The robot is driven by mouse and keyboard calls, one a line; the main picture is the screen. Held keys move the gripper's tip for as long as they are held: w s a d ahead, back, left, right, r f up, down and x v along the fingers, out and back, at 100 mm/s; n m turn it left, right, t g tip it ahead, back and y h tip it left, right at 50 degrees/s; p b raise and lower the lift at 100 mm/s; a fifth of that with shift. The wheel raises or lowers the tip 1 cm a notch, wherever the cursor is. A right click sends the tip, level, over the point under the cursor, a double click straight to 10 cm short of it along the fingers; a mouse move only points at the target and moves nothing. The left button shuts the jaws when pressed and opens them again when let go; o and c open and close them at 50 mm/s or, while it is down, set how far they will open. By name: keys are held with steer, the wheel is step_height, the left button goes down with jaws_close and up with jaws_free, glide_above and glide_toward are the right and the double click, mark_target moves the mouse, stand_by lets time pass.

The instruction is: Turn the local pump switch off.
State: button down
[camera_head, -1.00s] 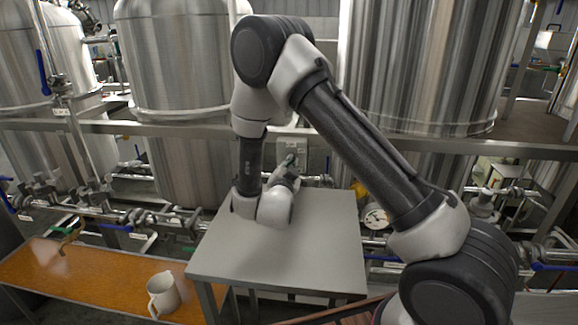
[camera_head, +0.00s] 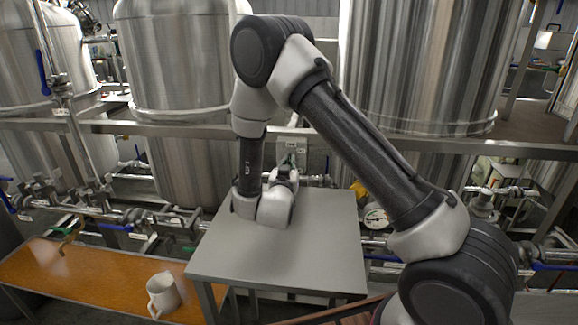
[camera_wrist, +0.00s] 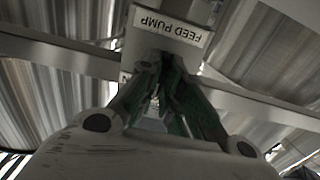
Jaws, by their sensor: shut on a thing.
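The pump switch box (camera_head: 293,145) is a small grey box on the rail behind the steel table in the head view. In the wrist view the box's face (camera_wrist: 137,45) carries an upside-down label (camera_wrist: 167,27) reading "FEED PUMP". My gripper (camera_wrist: 163,72) is at the box, just by the label, with its green-padded fingers drawn together on the switch knob. The fingers hide the knob, so I cannot read its position. In the head view my gripper (camera_head: 290,165) is small and partly hidden by my wrist.
A bare steel table (camera_head: 275,260) lies under my wrist. A white mug (camera_head: 163,294) stands on the orange bench (camera_head: 90,275) at left. Large steel tanks (camera_head: 420,65), a horizontal rail (camera_head: 190,128) and pipes surround the box. A gauge (camera_head: 376,218) is at right.

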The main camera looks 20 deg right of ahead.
stand_by(0.4)
steer(key=c, duration=1.6)
jaws_free()
steer(key=shift+s, duration=0.1)
steer(key=v, duration=1.2)
steer(key=shift+f, duration=0.1)
